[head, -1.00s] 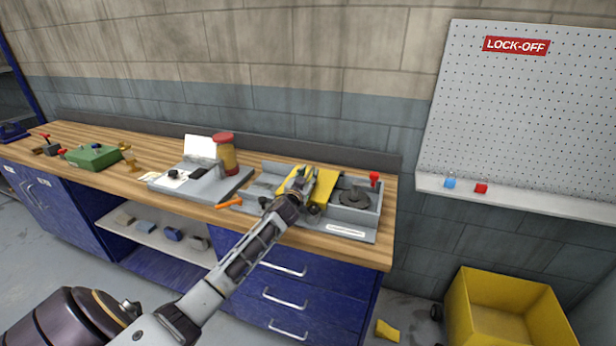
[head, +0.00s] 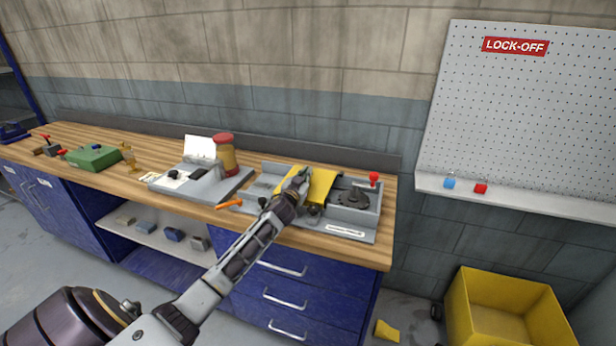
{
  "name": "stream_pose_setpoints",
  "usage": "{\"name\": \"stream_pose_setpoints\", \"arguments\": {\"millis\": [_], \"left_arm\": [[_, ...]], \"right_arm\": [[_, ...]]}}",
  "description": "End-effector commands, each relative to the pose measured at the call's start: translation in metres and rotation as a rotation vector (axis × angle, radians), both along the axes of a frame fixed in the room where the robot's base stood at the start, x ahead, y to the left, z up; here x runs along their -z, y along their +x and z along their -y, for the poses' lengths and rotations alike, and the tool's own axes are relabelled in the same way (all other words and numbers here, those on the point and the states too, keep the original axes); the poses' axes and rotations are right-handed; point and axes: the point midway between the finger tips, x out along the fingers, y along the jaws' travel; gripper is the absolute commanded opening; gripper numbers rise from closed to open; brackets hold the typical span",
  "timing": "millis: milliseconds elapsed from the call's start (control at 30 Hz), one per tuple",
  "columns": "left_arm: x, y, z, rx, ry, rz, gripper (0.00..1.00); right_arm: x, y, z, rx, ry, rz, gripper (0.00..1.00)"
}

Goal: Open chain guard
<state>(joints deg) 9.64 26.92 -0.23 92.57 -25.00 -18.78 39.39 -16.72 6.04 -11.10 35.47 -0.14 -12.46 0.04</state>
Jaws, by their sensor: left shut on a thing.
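The yellow chain guard (head: 322,186) sits on the grey chain unit (head: 345,235) at the right end of the wooden bench. My left gripper (head: 298,183) is at the left side of the guard and shut on it. The gripper covers part of the guard, so the exact grip point is hidden. A dark round sprocket (head: 354,198) shows to the right of the guard, beside a red knob (head: 374,178). My right gripper is not in view.
A grey fixture (head: 205,188) with a red-lidded jar (head: 224,153) stands left of the unit. An orange-handled tool (head: 229,205) lies near the bench front. A green box (head: 94,157) is farther left. A yellow bin (head: 510,300) stands on the floor at right.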

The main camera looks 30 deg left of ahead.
Motion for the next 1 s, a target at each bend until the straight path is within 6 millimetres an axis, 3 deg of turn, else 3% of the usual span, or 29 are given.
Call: {"name": "stream_pose_setpoints", "arguments": {"millis": [200,500,533,667,1000], "left_arm": [[0.000,-0.007,-0.029,-0.006,0.000,-0.004,0.00],[0.001,-0.008,-0.030,-0.006,0.000,-0.003,0.00],[0.001,-0.007,-0.030,-0.006,0.000,-0.003,0.09],[0.001,-0.008,-0.030,-0.005,-0.001,-0.003,0.25],[0.002,-0.014,-0.028,-0.004,-0.001,-0.004,0.25]], "right_arm": [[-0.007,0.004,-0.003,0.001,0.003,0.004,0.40],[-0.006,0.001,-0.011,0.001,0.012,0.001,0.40],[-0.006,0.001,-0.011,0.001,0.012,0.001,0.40],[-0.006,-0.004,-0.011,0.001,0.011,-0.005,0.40],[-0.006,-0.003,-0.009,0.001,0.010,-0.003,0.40]]}}
